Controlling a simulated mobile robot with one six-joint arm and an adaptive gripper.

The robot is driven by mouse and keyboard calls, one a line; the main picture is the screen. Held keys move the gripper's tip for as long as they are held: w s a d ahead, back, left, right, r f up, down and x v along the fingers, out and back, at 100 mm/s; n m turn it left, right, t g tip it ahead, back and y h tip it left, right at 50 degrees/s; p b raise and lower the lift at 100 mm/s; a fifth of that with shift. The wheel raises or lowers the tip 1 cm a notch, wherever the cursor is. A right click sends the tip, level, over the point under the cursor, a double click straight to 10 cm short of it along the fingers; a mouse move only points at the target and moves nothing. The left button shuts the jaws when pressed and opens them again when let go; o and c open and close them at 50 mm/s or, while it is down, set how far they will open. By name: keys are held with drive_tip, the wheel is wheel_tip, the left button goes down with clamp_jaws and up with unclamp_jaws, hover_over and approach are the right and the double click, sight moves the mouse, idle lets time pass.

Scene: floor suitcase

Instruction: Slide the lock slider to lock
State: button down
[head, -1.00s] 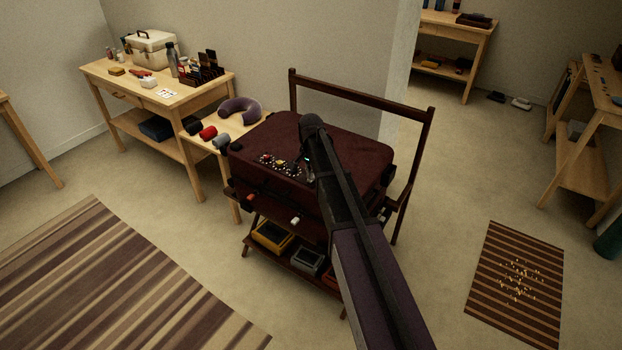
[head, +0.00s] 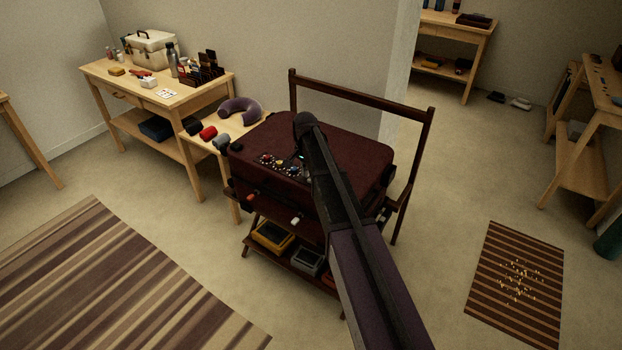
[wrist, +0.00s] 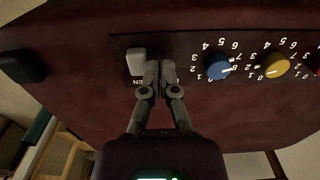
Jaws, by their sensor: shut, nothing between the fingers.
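The dark red suitcase (head: 345,142) lies on a dark wooden rack. In the wrist view its dark panel (wrist: 188,44) carries a pale grey lock slider (wrist: 136,61) at the left end of the panel. Part of a label, looking like "EN", shows just below the slider. My gripper (wrist: 158,68) is shut and empty, with its fingertips at the panel right beside the slider, on its right. I cannot tell whether they touch. The fingers hide the part of the panel and any lettering behind them. In the head view my arm hides the slider.
Blue (wrist: 218,67) and yellow (wrist: 275,65) number dials sit right of my fingers, with a red dial (wrist: 315,62) at the edge. A black piece (wrist: 22,66) is on the suitcase at left. The rack's rail (head: 362,93) rises behind the suitcase.

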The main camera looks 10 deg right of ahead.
sight(303, 178)
drive_tip(key=shift+w+a, duration=0.45)
drive_tip(key=shift+a, duration=0.05)
drive_tip(key=shift+r, duration=0.1)
idle(0.5)
drive_tip(key=shift+r+p, duration=2.95)
drive_tip(key=shift+p, duration=0.05)
drive_tip(key=shift+s, duration=0.1)
drive_tip(key=s+d+r+n+p, duration=0.1)
drive_tip(key=s+n, duration=0.3)
drive_tip(key=s, duration=1)
drive_tip(key=s+d+r+n+p, duration=0.1)
drive_tip(key=s+r+n+p, duration=0.3)
drive_tip(key=s, duration=1)
drive_tip(key=shift+s+d+r+n, duration=0.2)
drive_tip(key=shift+s+d+n, duration=0.15)
drive_tip(key=shift+n, duration=0.15)
